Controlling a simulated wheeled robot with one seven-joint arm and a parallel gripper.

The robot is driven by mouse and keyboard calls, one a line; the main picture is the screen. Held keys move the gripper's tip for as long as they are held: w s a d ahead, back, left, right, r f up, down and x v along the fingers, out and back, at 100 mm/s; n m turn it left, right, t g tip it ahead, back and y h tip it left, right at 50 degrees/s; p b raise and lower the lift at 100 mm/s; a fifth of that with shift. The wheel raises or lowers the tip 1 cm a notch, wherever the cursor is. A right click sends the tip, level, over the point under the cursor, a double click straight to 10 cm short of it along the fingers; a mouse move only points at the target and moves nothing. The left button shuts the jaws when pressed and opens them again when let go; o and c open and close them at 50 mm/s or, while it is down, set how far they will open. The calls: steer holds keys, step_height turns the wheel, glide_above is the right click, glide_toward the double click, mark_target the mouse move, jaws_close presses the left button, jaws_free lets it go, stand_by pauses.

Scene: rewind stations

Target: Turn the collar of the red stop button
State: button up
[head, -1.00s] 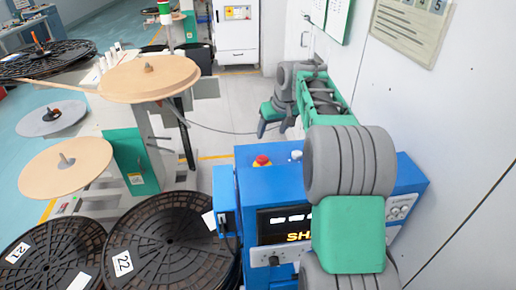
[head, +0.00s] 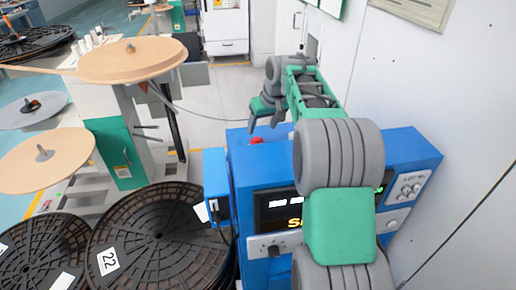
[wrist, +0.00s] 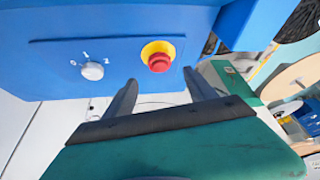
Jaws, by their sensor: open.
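The red stop button (wrist: 160,63) shows in the wrist view with a yellow collar (wrist: 157,48) around its base, on the blue panel of the machine. In the head view the red button (head: 257,141) is mostly hidden behind my gripper (head: 262,122). In the wrist view my gripper (wrist: 160,95) is open and empty, its two dark fingers apart. The button lies ahead of the gap between the fingertips, slightly toward the right finger. The fingers appear apart from the button and collar.
A white rotary knob (wrist: 92,70) sits left of the button on the same panel. The blue machine (head: 240,172) stands beside a white wall (head: 440,90). Black reels (head: 160,235) and a tan disc (head: 132,59) stand to the left.

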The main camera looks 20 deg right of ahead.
mark_target(258, 139)
steer(key=p+x, duration=0.1)
steer(key=x, duration=0.7)
steer(key=shift+s+f, duration=0.1)
steer(key=shift+f, duration=0.05)
steer(key=shift+c, duration=0.3)
steer(key=c, duration=1.3)
